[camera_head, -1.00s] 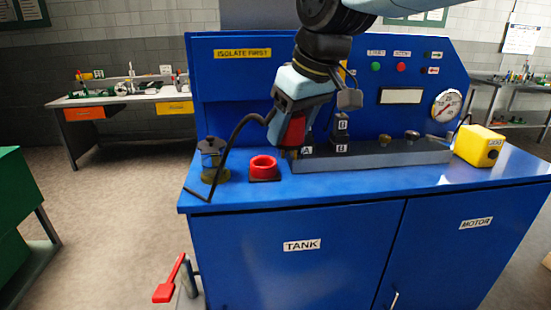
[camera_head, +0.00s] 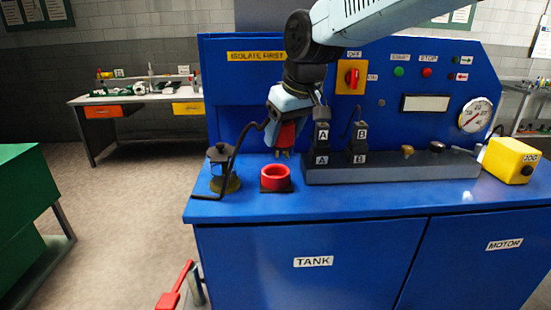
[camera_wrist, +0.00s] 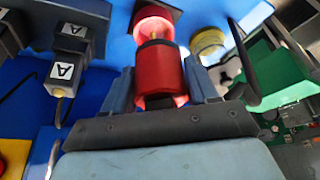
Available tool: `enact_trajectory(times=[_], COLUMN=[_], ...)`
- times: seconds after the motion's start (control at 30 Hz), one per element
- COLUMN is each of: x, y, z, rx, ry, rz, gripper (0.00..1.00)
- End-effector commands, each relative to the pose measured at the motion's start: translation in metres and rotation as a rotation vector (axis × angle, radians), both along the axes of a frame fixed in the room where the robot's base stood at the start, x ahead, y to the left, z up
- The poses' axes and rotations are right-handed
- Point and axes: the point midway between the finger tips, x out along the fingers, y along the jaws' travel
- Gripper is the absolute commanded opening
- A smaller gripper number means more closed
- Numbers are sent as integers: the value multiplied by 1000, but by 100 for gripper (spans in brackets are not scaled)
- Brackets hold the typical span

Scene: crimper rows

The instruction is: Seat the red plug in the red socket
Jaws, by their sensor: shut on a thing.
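The red plug (camera_head: 288,133) is held in my gripper (camera_head: 285,127), with its prongs pointing down. In the head view it is above and slightly right of the red socket (camera_head: 275,172), apart from it. The socket is a red ring on a dark base on the blue bench top. In the wrist view my gripper's fingers (camera_wrist: 161,88) are shut on the red plug (camera_wrist: 160,72). The red socket (camera_wrist: 154,14) shows just beyond it, partly hidden by the plug. A black cable (camera_head: 234,157) runs from the plug down to the bench.
A dark block with plugs A (camera_head: 322,135) and B (camera_head: 358,136) stands close right of the socket. A glass-and-brass fitting (camera_head: 222,168) stands to its left, near the cable. A yellow box (camera_head: 510,159) is at the far right. The bench front edge is clear.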

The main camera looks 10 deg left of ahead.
Motion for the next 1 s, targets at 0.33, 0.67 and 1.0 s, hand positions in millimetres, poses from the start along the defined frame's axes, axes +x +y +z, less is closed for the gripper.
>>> enact_trajectory(times=[0.33, 0.67, 1.0], x=[27, 36, 36], y=[20, 24, 24], z=[-43, -67, -85], rx=[-1, -4, -1], ry=[2, 5, 1], rz=[1, 0, 0], gripper=[11, 4, 4])
